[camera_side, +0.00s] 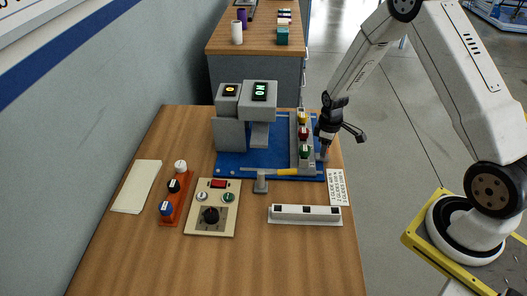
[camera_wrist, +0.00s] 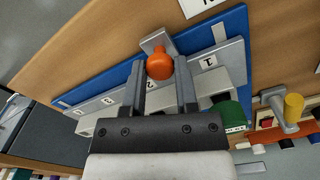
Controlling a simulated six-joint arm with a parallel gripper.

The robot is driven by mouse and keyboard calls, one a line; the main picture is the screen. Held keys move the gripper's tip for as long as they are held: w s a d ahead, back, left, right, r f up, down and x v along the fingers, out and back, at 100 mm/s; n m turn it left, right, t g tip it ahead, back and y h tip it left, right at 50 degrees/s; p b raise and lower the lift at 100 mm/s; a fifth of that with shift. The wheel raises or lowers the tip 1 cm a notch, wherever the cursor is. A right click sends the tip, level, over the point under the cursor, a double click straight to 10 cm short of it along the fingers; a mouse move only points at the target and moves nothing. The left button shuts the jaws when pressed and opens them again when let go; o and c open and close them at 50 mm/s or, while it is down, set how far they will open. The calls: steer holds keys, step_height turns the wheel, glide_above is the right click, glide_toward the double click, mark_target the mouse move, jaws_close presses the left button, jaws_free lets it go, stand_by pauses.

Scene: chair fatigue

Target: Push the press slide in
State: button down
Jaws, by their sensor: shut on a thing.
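The press (camera_side: 246,110) is a grey machine with a lit green display, standing on a blue base plate (camera_side: 232,163). At its right a grey rail (camera_side: 293,128) carries yellow, red and green pieces. My gripper (camera_side: 324,148) is low at the right edge of the plate, beside the rail. In the wrist view my gripper (camera_wrist: 160,72) is shut on an orange knob (camera_wrist: 160,67), which sits between the fingertips. The knob joins a grey bracket (camera_wrist: 153,42) at a grey strip with numbered labels (camera_wrist: 208,61). The fingers hide part of the strip. The knob is hardly visible in the side view.
A grey post with a yellow-handled lever (camera_side: 287,171) stands at the plate's front. A white block (camera_side: 305,212), a control box (camera_side: 212,225) and an orange rack (camera_side: 175,206) lie in front. A printed card (camera_side: 338,187) is at right. The near table is clear.

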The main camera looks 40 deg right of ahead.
mark_target(295, 155)
steer(key=w+a, duration=0.6)
steer(key=shift+w+a, duration=0.15)
steer(key=shift+w, duration=0.1)
steer(key=shift+c, duration=1.8)
jaws_free()
steer(key=shift+r, duration=0.15)
step_height(295, 155, up, 8)
steer(key=shift+f, duration=0.25)
steer(key=shift+c, duration=0.2)
